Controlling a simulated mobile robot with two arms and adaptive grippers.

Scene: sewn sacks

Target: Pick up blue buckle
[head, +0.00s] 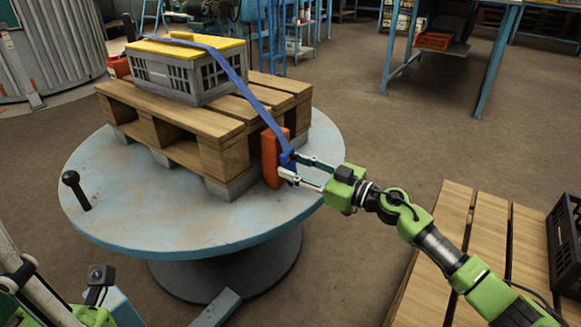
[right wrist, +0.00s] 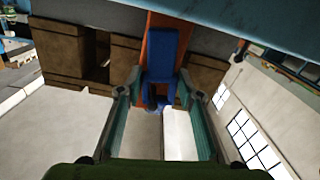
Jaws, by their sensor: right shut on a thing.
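The blue buckle (head: 287,159) hangs at the lower end of a blue strap (head: 238,86), beside the orange block at the pallet's near right corner. My right gripper (head: 291,168) reaches in from the right and is shut on the buckle. In the right wrist view the buckle (right wrist: 160,70) sits between the two fingers (right wrist: 158,92), in front of the orange block; contact at the fingertips is hard to see. Parts of my left arm show at the lower left of the head view, but its fingers do not show.
A wooden pallet (head: 185,122) stands on a round blue table (head: 150,215). On it is a grey crate (head: 209,84) with a yellow lid (head: 185,50), the strap across it. An orange block (head: 271,158) stands at the corner. Another wooden pallet (head: 485,245) lies lower right.

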